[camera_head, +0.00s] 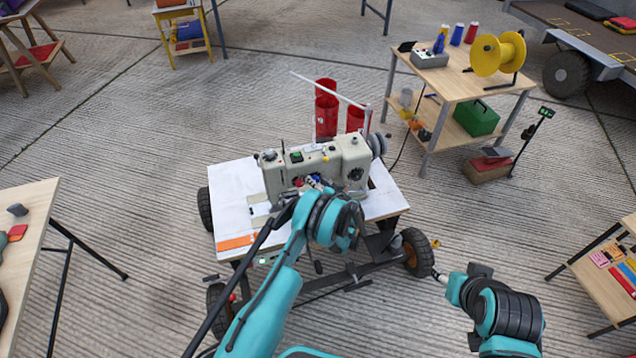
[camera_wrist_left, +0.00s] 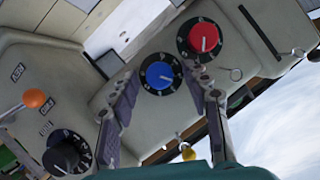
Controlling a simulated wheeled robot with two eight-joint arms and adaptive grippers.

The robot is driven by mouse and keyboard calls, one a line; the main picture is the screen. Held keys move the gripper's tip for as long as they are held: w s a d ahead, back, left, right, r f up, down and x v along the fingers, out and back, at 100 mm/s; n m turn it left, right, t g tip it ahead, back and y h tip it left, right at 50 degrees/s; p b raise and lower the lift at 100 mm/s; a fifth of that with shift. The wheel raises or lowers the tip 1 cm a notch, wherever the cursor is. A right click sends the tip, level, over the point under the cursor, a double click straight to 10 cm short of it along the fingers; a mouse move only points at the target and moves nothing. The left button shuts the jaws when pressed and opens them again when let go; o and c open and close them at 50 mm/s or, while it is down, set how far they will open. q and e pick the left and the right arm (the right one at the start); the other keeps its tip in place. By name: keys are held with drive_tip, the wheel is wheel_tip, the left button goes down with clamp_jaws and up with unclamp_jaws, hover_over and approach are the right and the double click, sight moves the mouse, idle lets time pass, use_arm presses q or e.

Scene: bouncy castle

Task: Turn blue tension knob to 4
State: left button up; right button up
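The blue tension knob (camera_wrist_left: 160,76) sits on the cream sewing machine (camera_head: 310,165), with a black numbered dial ring around it. Its white pointer mark is toward the right in the left wrist view; I cannot read the number there. My left gripper (camera_wrist_left: 165,79) is open, one finger on each side of the knob; I cannot tell whether either finger touches it. In the head view my left gripper (camera_head: 316,184) is at the machine's front and partly hides the knob. My right gripper (camera_head: 438,275) is low at the right, away from the machine; its fingers are unclear.
A red knob (camera_wrist_left: 203,38) sits close to the blue one, near the right finger. A black knob (camera_wrist_left: 66,155) and an orange-tipped lever (camera_wrist_left: 33,98) are at the left. The machine stands on a wheeled white table (camera_head: 232,190). Red spools (camera_head: 326,115) stand behind.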

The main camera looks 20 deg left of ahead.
use_arm(q)
drive_tip(key=v, duration=1.2)
drive_tip(key=shift+a, duration=0.1)
